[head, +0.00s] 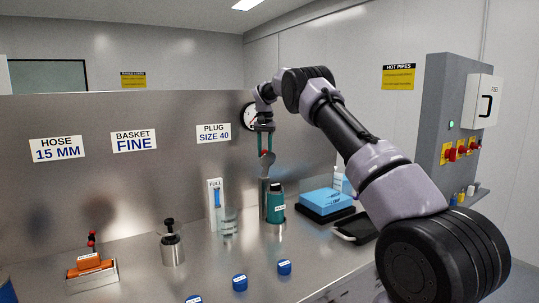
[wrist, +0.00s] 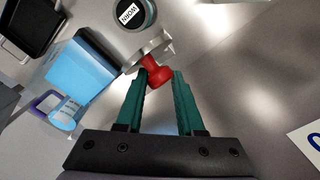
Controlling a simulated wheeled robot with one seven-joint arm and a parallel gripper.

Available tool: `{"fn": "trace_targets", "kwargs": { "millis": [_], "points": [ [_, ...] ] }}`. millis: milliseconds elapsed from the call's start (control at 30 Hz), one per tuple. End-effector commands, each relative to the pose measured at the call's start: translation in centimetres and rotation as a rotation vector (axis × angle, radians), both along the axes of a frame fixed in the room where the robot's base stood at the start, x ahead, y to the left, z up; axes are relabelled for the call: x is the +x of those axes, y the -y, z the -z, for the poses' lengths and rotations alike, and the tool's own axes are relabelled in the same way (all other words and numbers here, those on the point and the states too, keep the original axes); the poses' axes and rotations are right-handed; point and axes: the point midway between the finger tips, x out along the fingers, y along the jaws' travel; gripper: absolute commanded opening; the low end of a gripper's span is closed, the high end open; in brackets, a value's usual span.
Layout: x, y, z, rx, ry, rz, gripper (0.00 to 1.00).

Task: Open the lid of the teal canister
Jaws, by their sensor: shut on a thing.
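The teal canister (head: 276,204) with a white label stands on the steel counter, its base in a short steel holder. A grey upright post (head: 264,198) stands close on its left. My gripper (head: 266,153) is above the canister, pointing down, next to a grey rounded metal piece (head: 267,160). In the wrist view my gripper (wrist: 161,75) is shut on a red knob (wrist: 156,72) at its fingertips. A grey metal part (wrist: 148,52) meets the knob. Whether this part belongs to the canister's lid, I cannot tell.
A light-blue box (head: 326,201) on a black tray and a dark shallow tray (head: 355,228) lie to the right. A glass beaker (head: 228,222) and a "FULL" gauge (head: 216,205) stand left. A round dark top reading "WORN" (wrist: 132,12) shows in the wrist view. Several blue caps lie in front.

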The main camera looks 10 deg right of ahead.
Motion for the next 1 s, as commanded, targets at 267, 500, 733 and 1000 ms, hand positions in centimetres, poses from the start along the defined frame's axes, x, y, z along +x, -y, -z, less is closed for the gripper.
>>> {"fn": "trace_targets", "kwargs": {
  "millis": [267, 500, 733, 1000],
  "points": [
    [1.9, -1.8, 0.8, 0.01, -0.009, -0.007, 0.0],
    [2.7, -2.1, 1.0, 0.012, -0.01, -0.007, 0.0],
    [3.0, -2.3, 1.2, 0.013, -0.011, -0.007, 0.0],
    [3.1, -2.3, 1.0, 0.013, -0.009, -0.008, 0.0]
  ]
}}
